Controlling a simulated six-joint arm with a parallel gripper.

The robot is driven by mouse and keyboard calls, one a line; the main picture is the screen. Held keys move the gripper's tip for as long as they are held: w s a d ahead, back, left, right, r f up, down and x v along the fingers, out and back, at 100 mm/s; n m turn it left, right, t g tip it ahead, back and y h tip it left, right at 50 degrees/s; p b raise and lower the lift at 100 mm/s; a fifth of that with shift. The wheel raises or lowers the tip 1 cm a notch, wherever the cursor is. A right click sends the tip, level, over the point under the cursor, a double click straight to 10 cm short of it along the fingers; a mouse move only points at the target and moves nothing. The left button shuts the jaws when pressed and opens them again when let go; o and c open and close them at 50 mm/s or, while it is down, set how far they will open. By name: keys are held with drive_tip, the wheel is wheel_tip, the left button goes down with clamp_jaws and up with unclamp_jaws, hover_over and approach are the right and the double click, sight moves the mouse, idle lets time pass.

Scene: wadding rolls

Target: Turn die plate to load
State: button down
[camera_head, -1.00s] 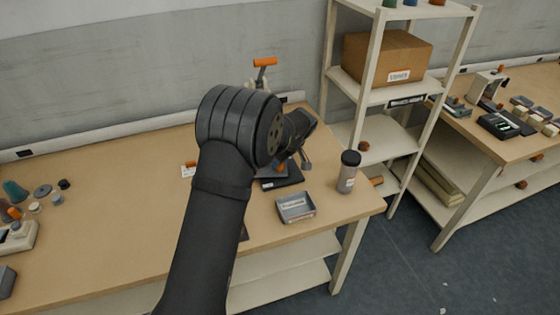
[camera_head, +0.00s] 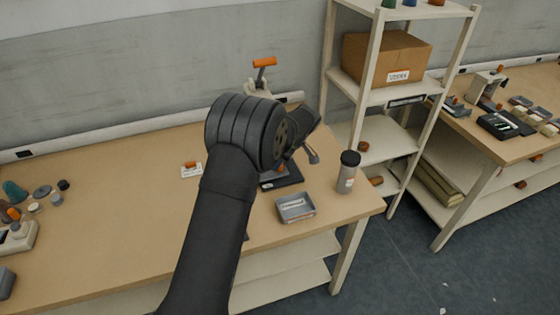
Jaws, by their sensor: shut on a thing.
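The press stands near the back of the bench, with its orange-handled lever (camera_head: 264,62) raised above its pale body (camera_head: 258,87). My arm covers most of the press and the die plate area. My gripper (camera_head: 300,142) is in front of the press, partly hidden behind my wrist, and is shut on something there. A short grey arm with a rounded end (camera_head: 312,156) sticks out beside it, apparently part of the die plate. The hold itself is hidden. The black base (camera_head: 283,177) shows below, with a small orange bit near it.
A grey labelled tray (camera_head: 295,208) and a grey jar with a black lid (camera_head: 348,172) stand at front right. A small card with an orange piece (camera_head: 191,169) lies to the left. A shelf rack (camera_head: 372,80) rises at right. The bench's left middle is clear.

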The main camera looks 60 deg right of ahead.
idle(0.3)
drive_tip(key=c, duration=1.1)
unclamp_jaws()
drive_tip(key=v, duration=1.7)
drive_tip(key=shift+s, duration=0.15)
drive_tip(key=x, duration=1.7)
